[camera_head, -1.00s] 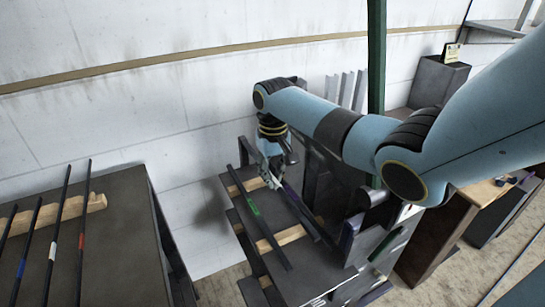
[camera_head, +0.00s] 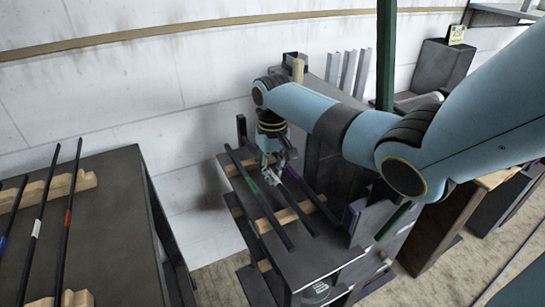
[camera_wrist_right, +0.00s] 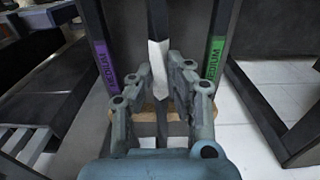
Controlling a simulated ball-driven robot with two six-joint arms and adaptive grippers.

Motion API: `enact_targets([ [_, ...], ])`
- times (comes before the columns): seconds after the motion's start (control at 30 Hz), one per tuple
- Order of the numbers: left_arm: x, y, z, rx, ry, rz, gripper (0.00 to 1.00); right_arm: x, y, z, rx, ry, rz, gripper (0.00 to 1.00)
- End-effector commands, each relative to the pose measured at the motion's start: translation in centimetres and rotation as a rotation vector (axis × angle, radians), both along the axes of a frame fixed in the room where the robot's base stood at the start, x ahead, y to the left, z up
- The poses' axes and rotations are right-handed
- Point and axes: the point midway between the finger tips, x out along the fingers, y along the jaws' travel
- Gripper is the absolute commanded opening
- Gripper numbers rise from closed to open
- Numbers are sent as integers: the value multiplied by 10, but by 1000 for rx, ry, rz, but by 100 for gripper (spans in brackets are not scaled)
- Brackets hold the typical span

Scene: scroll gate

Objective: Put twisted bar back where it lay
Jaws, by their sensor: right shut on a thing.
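My right gripper (camera_head: 272,178) is over the small dark stand (camera_head: 318,262), pointing down. In the right wrist view its fingers (camera_wrist_right: 161,72) close around a dark bar with a pale band (camera_wrist_right: 159,60). I cannot tell whether that bar is twisted, nor whether it touches the rests below. A bar with a green label (camera_head: 253,187) lies on the stand to the gripper's left; it shows right of the fingers in the wrist view (camera_wrist_right: 216,50). A bar with a purple label (camera_wrist_right: 105,62) is left of them there. My left gripper is out of view.
At the left, a dark table (camera_head: 118,225) carries bars with blue, white and red bands on notched wooden rests (camera_head: 85,183). A wooden cross rest (camera_head: 290,215) is on the stand. A dark green post (camera_head: 386,55) rises behind my arm. A gap separates table and stand.

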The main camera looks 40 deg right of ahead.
Motion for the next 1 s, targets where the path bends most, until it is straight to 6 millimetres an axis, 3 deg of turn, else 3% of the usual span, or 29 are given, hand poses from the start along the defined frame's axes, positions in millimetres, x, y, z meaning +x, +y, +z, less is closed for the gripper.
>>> enact_targets([
  [1.0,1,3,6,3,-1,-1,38,1,0,-3,-1,-3,1,0],
])
